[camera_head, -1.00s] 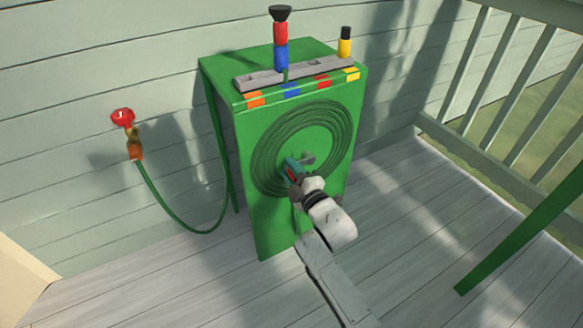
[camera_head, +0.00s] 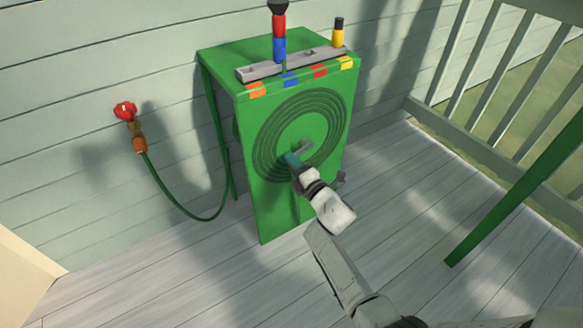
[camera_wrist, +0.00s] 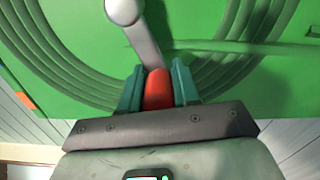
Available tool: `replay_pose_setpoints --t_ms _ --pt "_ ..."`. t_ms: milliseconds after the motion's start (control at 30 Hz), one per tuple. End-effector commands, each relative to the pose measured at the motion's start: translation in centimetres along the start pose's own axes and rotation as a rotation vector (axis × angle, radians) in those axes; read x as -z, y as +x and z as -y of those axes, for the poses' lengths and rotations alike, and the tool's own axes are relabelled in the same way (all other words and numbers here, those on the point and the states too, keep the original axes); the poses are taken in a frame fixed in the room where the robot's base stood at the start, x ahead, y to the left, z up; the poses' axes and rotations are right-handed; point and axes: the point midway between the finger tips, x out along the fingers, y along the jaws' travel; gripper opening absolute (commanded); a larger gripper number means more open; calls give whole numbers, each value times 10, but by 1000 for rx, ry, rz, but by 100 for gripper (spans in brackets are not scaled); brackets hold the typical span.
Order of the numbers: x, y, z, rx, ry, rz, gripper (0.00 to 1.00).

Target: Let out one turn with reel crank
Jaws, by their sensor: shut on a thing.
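The reel (camera_head: 336,118) is a coil of green hose on the front of a green cabinet (camera_head: 275,215). Its grey crank arm (camera_head: 305,146) sits near the coil's middle and slants down to the left; it also shows in the wrist view (camera_wrist: 133,25). My gripper (camera_head: 293,160) is at the lower left of the crank. In the wrist view my gripper's teal fingers (camera_wrist: 157,88) are shut on the red crank handle (camera_wrist: 157,84), one finger on each side. In the head view the handle is mostly hidden by my gripper.
A red-handled tap (camera_head: 125,110) on the wall at left feeds a green hose (camera_head: 178,205) hanging toward the cabinet. Coloured nozzles (camera_head: 279,30) stand in a grey rack on top. A railing (camera_head: 480,150) and green post (camera_head: 520,200) are at right. Deck boards lie open in front.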

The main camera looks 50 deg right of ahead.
Motion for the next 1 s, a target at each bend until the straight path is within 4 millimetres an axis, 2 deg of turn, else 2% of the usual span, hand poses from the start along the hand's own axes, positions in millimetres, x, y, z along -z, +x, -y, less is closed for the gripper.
replay_pose_setpoints --t_ms 33,400,700,1000 --pt "-4 -4 14 6 -44 8 0" --pt "-16 -5 36 12 -391 7 0" --pt "-27 -5 47 14 -617 4 0" --pt "-33 -5 51 15 -741 1 0"
